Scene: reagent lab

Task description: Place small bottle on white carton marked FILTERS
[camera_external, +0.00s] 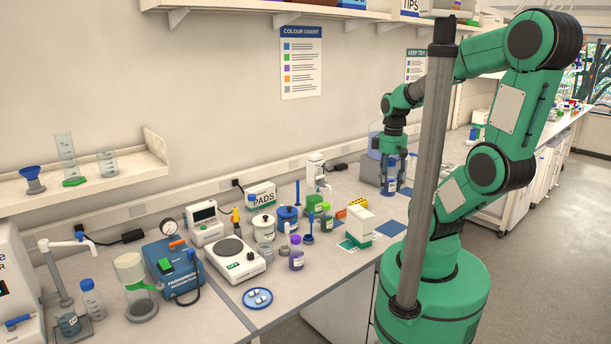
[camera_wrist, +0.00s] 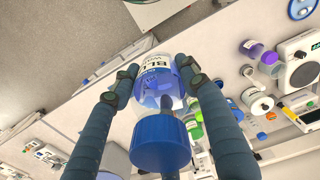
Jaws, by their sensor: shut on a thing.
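My gripper (camera_external: 391,172) is at the back right of the bench, pointing down. It is shut on a small clear bottle (camera_external: 391,188) with a white label and a blue cap. In the wrist view my gripper (camera_wrist: 156,74) has one finger on each side of the bottle (camera_wrist: 157,98), its cap toward the camera. Whether its base touches the bench is unclear.
A white PADS box (camera_external: 262,195) stands by the wall. A grey box (camera_external: 370,170) is behind my gripper.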

